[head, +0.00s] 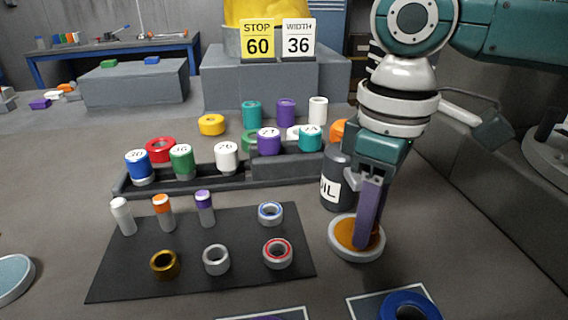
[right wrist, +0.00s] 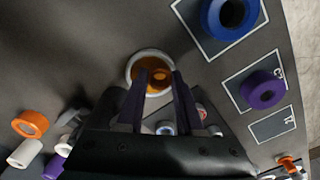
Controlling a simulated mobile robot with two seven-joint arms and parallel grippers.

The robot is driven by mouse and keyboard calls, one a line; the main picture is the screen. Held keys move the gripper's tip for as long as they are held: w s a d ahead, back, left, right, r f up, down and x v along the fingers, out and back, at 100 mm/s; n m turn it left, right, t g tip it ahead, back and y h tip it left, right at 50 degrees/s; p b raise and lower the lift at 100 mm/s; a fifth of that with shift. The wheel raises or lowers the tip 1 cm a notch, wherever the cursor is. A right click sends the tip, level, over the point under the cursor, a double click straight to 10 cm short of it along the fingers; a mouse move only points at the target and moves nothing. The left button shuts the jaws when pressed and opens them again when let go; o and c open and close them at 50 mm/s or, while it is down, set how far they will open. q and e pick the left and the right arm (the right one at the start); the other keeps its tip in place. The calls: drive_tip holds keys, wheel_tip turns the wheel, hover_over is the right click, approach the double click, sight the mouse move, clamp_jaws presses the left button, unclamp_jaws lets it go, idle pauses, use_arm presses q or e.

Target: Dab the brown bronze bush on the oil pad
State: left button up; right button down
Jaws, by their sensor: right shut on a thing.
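The oil pad (head: 340,232) is a white round dish with an amber middle, right of the black mat. It also shows in the right wrist view (right wrist: 134,72). My right gripper (head: 364,242) points down over the pad, its fingers low within the rim. In the right wrist view its fingers are shut on a small brown bush (right wrist: 162,99), whose round open end shows above the amber. The fingers hide the bush in the head view, and I cannot tell whether it touches the pad. My left gripper is not in view.
A dark oil bottle (head: 338,190) stands just behind the pad. The black mat (head: 240,285) holds a dark golden ring (head: 164,263), other rings and several capped cylinders. A grey rack (head: 200,184) with numbered pieces lies behind. A blue ring (head: 408,305) is at front right.

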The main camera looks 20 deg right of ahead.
drive_tip(key=shift+f, duration=0.6)
drive_tip(key=shift+f, duration=0.1)
idle(1.1)
wheel_tip(320, 180, up, 7)
drive_tip(key=p, duration=0.9)
idle(0.3)
